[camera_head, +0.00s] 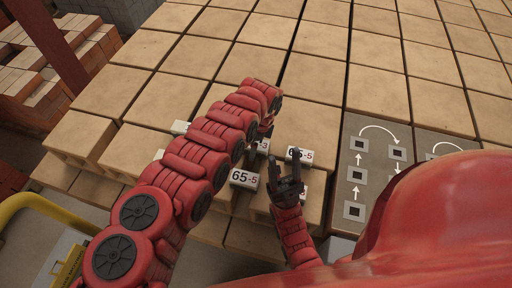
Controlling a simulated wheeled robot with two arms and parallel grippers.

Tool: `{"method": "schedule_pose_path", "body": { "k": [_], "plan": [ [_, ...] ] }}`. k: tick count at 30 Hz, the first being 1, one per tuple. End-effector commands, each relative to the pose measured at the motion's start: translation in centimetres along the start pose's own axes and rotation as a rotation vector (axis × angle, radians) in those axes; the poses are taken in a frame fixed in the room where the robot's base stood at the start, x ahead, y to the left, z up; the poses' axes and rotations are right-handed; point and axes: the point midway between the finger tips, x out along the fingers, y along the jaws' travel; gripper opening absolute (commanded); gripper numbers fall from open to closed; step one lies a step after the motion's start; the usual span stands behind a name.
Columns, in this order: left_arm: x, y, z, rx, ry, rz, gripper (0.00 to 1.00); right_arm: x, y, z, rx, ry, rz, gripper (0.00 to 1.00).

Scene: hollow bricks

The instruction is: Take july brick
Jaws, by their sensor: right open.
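Several small pale blocks with printed labels stand on the tan hollow bricks near the front edge. One block (244,179) reads "65-5" and lies left of my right gripper. Another block (300,155) with a similar label is just beyond it. A third label (262,146) is partly hidden by my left arm. I cannot tell which one is the july brick. My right gripper (286,170) has its dark fingers apart, among these blocks. My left gripper (268,129) points down beyond them, and its fingers are mostly hidden.
Rows of large tan bricks (377,58) fill the background. A grey panel (373,172) with arrows and dark squares lies at right. A pale block (180,128) shows behind my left arm. Reddish brick stacks (30,80) and a yellow rail (40,203) are at left.

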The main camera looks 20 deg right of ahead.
Motion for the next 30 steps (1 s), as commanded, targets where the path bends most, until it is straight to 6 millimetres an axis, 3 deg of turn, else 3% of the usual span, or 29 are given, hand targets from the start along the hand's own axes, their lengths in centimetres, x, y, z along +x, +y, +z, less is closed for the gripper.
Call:
{"method": "schedule_pose_path", "body": {
  "k": [4, 20, 30],
  "plan": [
    [-0.02, 0.00, 0.01, 0.000, 0.000, 0.000, 0.97, 0.02, 0.00, -0.01, 0.000, 0.000, 0.000, 0.50],
    [-0.01, 0.00, 0.00, 0.000, 0.000, 0.000, 0.02, 0.02, 0.00, 0.00, 0.000, 0.000, 0.000, 0.50],
    [-0.04, -0.01, 0.01, 0.000, 0.000, 0.000, 0.00, 0.05, 0.00, -0.01, 0.000, 0.000, 0.000, 0.50]
  ]
}}
